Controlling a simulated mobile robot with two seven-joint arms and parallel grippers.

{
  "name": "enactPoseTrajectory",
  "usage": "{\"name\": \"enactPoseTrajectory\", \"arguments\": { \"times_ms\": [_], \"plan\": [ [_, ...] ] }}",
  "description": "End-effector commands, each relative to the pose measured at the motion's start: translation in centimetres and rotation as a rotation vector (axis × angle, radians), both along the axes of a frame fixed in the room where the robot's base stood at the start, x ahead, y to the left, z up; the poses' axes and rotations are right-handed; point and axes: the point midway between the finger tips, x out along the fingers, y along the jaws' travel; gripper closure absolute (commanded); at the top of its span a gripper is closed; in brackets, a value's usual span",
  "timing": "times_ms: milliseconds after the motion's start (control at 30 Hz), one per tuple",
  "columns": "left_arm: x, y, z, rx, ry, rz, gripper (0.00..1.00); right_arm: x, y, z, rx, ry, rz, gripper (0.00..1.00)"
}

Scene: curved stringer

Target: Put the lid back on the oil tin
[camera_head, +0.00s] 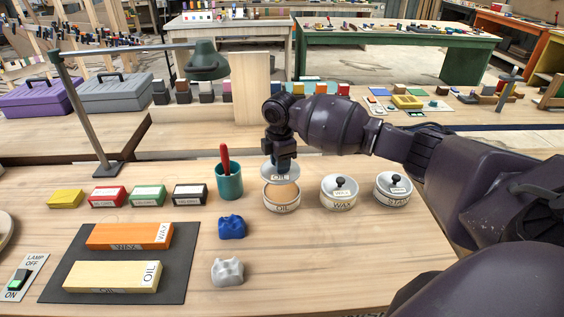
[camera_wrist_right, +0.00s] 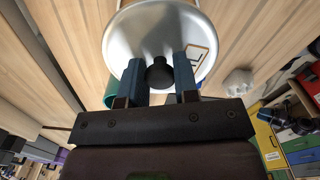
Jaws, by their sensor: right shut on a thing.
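My right gripper (camera_head: 281,160) is shut on the dark knob of the silver oil lid (camera_head: 279,177), which has an OIL label. In the right wrist view the knob sits between the two blue fingers (camera_wrist_right: 159,75), and the lid (camera_wrist_right: 150,35) spreads out beyond them. The open oil tin (camera_head: 282,206), a round pale tin marked OIL, stands on the bench. The lid is above the tin's back rim and looks apart from it; the tin's inside shows below the lid. My left gripper is not in view.
A wax tin (camera_head: 339,200) and another lidded tin (camera_head: 391,196) stand right of the oil tin. A teal cup (camera_head: 229,184) with a red-handled tool is on its left. Blue (camera_head: 232,227) and grey (camera_head: 227,271) lumps lie in front. The bench's front right is clear.

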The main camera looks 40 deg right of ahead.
Motion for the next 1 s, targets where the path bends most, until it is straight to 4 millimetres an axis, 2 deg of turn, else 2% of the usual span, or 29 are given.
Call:
{"name": "enactPoseTrajectory", "arguments": {
  "times_ms": [367,867,1000],
  "plan": [
    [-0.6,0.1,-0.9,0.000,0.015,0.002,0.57,0.1,-0.7,-1.0,0.001,0.006,0.045,0.95],
    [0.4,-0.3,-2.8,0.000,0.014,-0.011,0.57,0.0,-0.6,-4.9,0.001,0.010,0.045,0.95],
    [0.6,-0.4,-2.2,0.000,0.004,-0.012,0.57,0.1,-0.6,-5.6,0.001,0.006,0.044,0.95]
  ]
}}
